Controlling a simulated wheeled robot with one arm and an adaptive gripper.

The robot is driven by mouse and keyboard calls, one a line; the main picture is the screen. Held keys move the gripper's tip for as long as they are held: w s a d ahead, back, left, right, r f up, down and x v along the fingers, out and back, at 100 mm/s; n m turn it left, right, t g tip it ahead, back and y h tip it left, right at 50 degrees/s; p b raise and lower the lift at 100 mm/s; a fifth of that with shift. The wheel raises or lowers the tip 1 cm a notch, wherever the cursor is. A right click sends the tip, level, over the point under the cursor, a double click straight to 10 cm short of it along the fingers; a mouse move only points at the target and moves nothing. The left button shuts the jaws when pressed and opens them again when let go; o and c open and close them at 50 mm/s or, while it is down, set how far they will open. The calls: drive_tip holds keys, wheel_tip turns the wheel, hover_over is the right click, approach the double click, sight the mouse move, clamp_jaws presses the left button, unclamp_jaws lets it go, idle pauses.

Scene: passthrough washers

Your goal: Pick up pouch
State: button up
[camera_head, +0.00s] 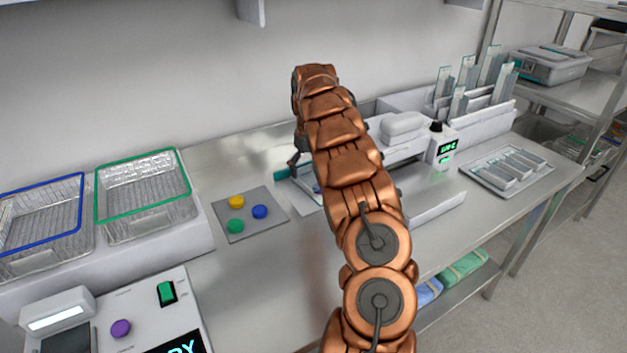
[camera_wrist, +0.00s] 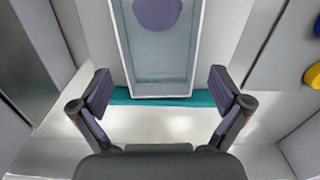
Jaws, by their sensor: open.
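A flat, pale pouch (camera_wrist: 160,62) with a white border, a teal end strip and a purple round disc inside lies on the metal counter in the wrist view. In the head view, part of it (camera_head: 306,183) shows left of my arm, which hides the rest. My gripper (camera_wrist: 160,92) is open, with one finger on each side of the pouch's teal end. The fingers look apart from the pouch; their height above it is hard to judge. In the head view my gripper is mostly hidden behind my arm.
A grey mat (camera_head: 237,226) with yellow, blue and green discs lies left of the pouch. Two wire baskets (camera_head: 145,195) stand further left. A white device (camera_head: 441,147) with a green display, a rack of upright pouches (camera_head: 490,108) and a tray (camera_head: 483,182) stand right.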

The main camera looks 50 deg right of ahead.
drive_tip(key=shift+f, duration=0.9)
drive_tip(key=c, duration=1)
